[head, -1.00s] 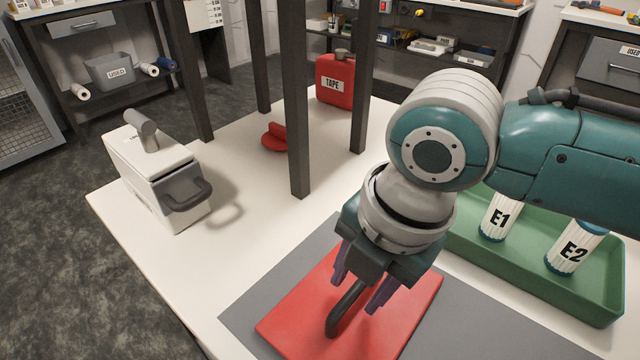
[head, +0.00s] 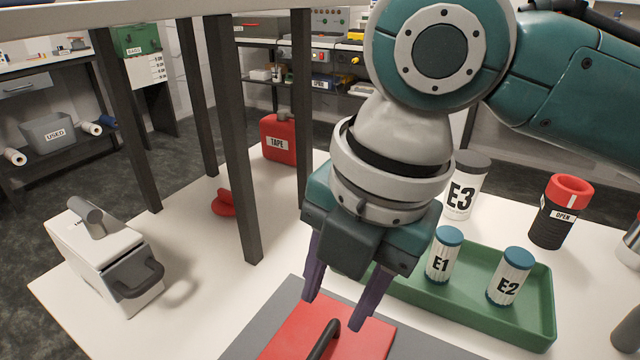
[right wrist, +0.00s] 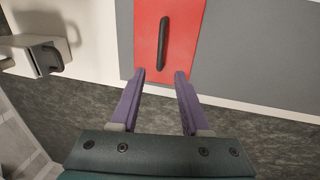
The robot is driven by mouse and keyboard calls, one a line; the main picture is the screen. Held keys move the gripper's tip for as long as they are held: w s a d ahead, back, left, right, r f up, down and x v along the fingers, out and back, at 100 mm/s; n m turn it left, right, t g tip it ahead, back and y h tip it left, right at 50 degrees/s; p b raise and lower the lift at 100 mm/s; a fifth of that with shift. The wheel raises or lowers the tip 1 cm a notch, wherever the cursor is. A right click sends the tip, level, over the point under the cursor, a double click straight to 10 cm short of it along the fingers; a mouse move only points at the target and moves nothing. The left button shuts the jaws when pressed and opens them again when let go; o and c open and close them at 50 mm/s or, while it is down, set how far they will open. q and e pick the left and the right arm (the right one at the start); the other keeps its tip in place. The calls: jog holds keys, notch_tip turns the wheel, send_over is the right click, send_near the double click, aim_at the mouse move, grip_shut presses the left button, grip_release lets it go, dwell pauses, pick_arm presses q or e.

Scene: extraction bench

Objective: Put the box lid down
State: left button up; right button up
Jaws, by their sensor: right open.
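The box lid is a flat red panel (head: 284,338) with a black bar handle (head: 323,340). It lies on a grey mat (head: 247,340) on the white bench, and its near part is cut off by the bottom of the head view. The lid (right wrist: 148,40) and its handle (right wrist: 163,43) also show in the right wrist view. My right gripper (head: 332,312) is open and empty above the lid, its purple fingers apart and clear of the handle. It also shows in the right wrist view (right wrist: 160,74). My left gripper is not in view.
A green tray (head: 455,312) with bottles E1 (head: 444,256) and E2 (head: 509,278) stands to the right. A white box-shaped device (head: 105,262) is at left. Dark posts (head: 235,150) rise from the bench.

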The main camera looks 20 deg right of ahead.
jog(key=s+a+f+m+t+y, duration=0.1)
jog(key=s+a+f+m+y, duration=0.15)
jog(key=s+m, duration=0.65)
jog(key=s+d+m+h, duration=0.3)
jog(key=s+d+m, duration=0.2)
jog(key=d+m, duration=0.4)
jog(key=f+m, duration=0.1)
jog(key=m, duration=0.4)
jog(key=shift+d+m+t+h, duration=0.3)
jog(key=shift+t+h, duration=0.05)
jog(key=shift+t, duration=0.05)
jog(key=shift+s, duration=0.2)
